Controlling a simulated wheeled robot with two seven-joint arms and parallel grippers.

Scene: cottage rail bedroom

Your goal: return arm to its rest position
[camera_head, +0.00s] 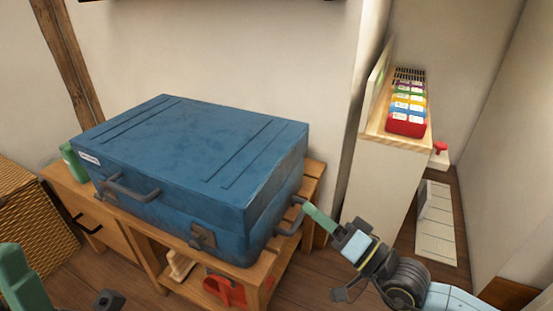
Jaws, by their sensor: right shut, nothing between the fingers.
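My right gripper (310,209) comes in from the lower right. Its green fingers are shut and empty, with the tips close to the right end of a blue case (195,150) and its side handle (291,221). I cannot tell whether the fingertips touch the handle. The case lies flat with its lid closed. Part of my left gripper (22,280), a green finger, shows at the bottom left corner. The rest of it is cut off, so its opening is hidden.
The case rests on a low wooden bench (128,240) with a red object (226,290) on its lower shelf. A wicker basket (30,215) stands at the left. A narrow cabinet (378,180) holding a colourful box (407,108) stands right. Wooden floor shows between bench and cabinet.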

